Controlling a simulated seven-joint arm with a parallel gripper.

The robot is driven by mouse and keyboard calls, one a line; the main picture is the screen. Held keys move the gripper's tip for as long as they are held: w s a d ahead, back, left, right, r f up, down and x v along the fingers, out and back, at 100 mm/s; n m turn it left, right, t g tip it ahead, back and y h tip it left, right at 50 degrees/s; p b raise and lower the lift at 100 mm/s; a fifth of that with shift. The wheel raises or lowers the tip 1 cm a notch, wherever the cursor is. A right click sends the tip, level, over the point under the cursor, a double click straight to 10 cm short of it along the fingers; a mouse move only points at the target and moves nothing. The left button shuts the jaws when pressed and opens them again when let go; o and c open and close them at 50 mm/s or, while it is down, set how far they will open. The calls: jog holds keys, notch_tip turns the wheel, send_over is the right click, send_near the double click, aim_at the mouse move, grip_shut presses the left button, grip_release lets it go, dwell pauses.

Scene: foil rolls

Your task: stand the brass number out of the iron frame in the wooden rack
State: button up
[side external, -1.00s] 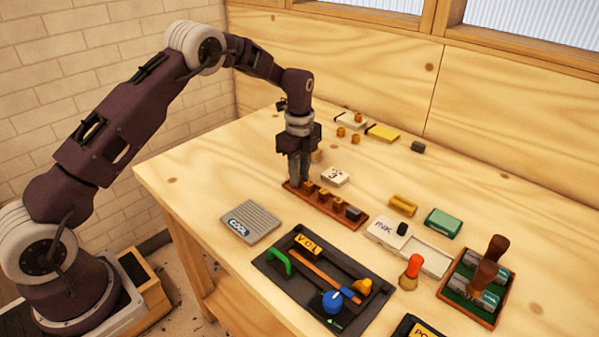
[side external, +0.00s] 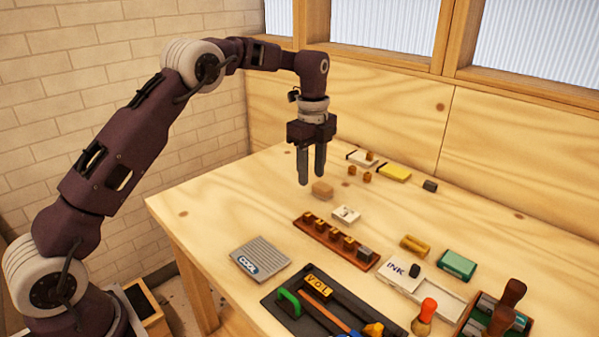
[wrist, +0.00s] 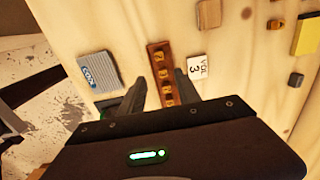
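The wooden rack (side external: 312,234) lies on the bench as a long reddish-brown strip. Several brass pieces stand in it in a row, with a dark grey block (side external: 364,254) at the near right end. The brass number (side external: 307,218) appears to be the piece at the far left end, upright. In the wrist view the end piece (wrist: 158,57) shows a mark like a 7. The black iron frame (side external: 273,303) holds a yellow VOL piece (side external: 318,285), a green handle (side external: 289,302) and an orange bar. My gripper (side external: 311,180) is open and empty, above and behind the rack.
A grey COOL plate (side external: 260,259) lies left of the rack. A white Vol 3 card (side external: 346,214) and a tan block (side external: 322,190) lie behind it. An INK box (side external: 399,274), brass cylinder (side external: 415,245) and green box (side external: 458,264) stand right.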

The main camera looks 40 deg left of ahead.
jog(key=s+d+r+n+t, duration=0.35)
jog(key=s+r+n, duration=0.45)
jog(key=s+r, duration=0.6)
jog(key=s+d+f+n+t, duration=0.1)
jog(key=s+n, duration=0.4)
jog(key=s, duration=0.6)
jog(key=s+d+f+n+t, duration=0.1)
jog(key=s+n, duration=0.4)
jog(key=s, duration=0.7)
jog(key=shift+d+f, duration=0.55)
jog(key=shift+f, duration=0.05)
